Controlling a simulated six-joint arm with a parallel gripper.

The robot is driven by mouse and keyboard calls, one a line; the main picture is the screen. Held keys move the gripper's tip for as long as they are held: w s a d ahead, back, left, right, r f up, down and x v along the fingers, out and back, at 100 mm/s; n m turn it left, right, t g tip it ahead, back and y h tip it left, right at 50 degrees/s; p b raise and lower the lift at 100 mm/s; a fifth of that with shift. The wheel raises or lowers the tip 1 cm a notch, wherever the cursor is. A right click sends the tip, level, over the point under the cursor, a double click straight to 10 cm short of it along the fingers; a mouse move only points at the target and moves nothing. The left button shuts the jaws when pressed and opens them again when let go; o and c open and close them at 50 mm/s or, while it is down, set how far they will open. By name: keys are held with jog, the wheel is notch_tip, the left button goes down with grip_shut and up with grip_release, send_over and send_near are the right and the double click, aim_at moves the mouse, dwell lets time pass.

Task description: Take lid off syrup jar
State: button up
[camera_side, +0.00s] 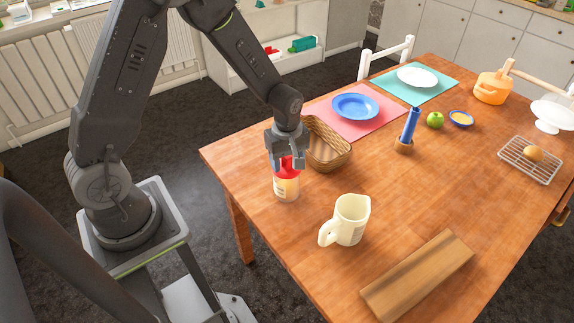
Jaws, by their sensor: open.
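The syrup jar (287,188) stands upright on the wooden table near its left edge. It has a pale, amber-tinted body with a label. Its red lid (288,171) sits on top. My gripper (287,163) points down over the jar, with its open fingers at the height of the lid. The fingers cover part of the lid's upper portion. I cannot tell whether they touch it.
A wicker basket (333,150) stands close behind the jar on the right. A cream jug (350,219) is in front to the right, and a wooden board (418,275) lies nearer. Table space (400,195) right of the jug is clear. A blue cylinder (411,122) stands farther back.

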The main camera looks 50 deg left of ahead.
jog(key=shift+f, duration=0.2)
jog(key=c, duration=1)
jog(key=shift+r, duration=0.1)
